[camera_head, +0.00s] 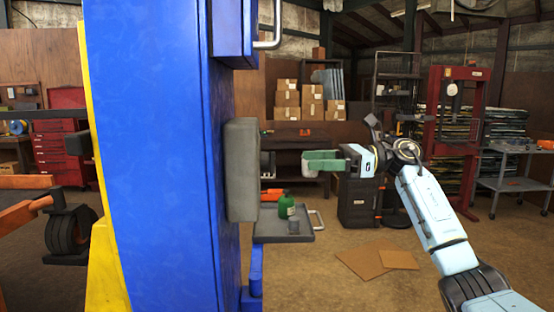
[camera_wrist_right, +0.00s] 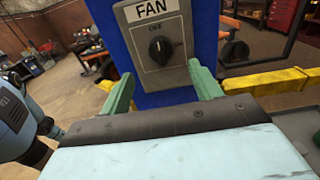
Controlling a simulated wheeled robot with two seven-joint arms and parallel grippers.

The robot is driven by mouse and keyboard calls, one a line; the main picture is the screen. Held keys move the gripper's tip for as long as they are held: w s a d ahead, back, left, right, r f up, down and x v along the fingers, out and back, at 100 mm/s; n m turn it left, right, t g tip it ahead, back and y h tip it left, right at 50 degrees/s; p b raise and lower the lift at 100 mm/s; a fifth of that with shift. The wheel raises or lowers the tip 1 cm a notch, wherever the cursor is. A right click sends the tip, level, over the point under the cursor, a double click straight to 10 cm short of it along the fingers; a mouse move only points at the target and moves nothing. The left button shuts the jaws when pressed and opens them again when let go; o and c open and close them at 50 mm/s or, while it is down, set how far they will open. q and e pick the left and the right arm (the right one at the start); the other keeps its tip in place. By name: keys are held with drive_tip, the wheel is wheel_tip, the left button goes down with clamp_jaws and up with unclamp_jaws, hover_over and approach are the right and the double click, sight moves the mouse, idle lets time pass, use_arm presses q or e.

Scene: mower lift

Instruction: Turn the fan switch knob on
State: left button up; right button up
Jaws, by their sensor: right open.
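The black fan switch knob (camera_wrist_right: 160,49) sits on a grey switch box below a white FAN label (camera_wrist_right: 152,10), with OFF printed just above it. A light pointer mark on the knob appears to face up toward OFF. In the head view the grey box (camera_head: 242,170) shows edge-on on the side of the blue post (camera_head: 150,150), and the knob cannot be made out. My right gripper (camera_head: 310,162) is open and empty, to the right of the box and apart from it. In the right wrist view its green fingers (camera_wrist_right: 160,70) straddle the area below the knob without touching it. My left gripper is not in view.
A small grey tray (camera_head: 270,230) with a green bottle (camera_head: 287,207) juts out below the box. A handle (camera_head: 270,43) sticks out above it. Yellow bars (camera_wrist_right: 265,82) run beside the post. The air between gripper and box is clear.

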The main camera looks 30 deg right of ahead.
sight(268, 162)
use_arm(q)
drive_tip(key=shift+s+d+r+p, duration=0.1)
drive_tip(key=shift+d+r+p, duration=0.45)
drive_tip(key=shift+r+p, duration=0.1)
use_arm(e)
drive_tip(key=x, duration=0.9)
drive_tip(key=c, duration=0.9)
drive_tip(key=shift+c, duration=0.2)
